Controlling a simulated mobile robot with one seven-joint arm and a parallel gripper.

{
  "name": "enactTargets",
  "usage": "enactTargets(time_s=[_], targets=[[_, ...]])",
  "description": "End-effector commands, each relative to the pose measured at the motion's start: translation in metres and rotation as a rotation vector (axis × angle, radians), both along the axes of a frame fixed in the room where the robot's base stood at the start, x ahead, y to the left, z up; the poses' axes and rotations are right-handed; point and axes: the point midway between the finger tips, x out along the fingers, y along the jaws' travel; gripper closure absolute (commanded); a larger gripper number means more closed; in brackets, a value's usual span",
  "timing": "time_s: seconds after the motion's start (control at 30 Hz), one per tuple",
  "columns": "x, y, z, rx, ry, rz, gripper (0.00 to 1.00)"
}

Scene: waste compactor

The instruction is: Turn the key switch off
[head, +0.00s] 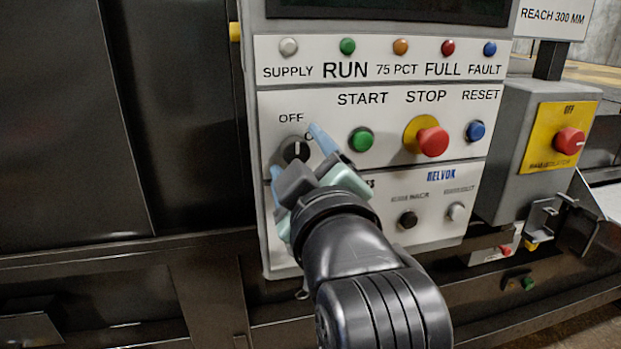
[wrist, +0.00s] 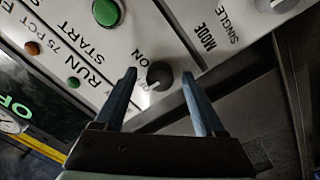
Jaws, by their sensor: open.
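The key switch is a round black knob (head: 295,149) on the white control panel (head: 380,110), below the OFF label. A pale mark on it looks roughly upright in the head view. The ON lettering to its right is partly hidden by a blue finger. My gripper (head: 297,160) is open at the switch, with one finger at its upper right and the other at its lower left. In the wrist view the knob (wrist: 160,75) sits between the fingertips of my gripper (wrist: 159,77), with gaps visible on both sides.
A green START button (head: 361,139), a red STOP button (head: 432,141) and a blue RESET button (head: 475,131) lie right of the switch. Indicator lamps run above. A grey box with a red rotary knob (head: 569,141) stands at the right. Dark machine panels fill the left.

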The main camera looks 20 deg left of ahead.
Motion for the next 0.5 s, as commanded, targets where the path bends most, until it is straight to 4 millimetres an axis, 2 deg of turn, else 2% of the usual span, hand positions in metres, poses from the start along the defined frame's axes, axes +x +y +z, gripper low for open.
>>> enactTargets(time_s=[0.17, 0.43, 0.5], targets=[[-0.025, -0.018, -0.003, 0.002, -0.004, -0.004, 0.28], [-0.081, -0.055, -0.004, 0.0, -0.006, -0.006, 0.28], [-0.084, -0.056, -0.009, -0.003, -0.007, 0.0, 0.28]])
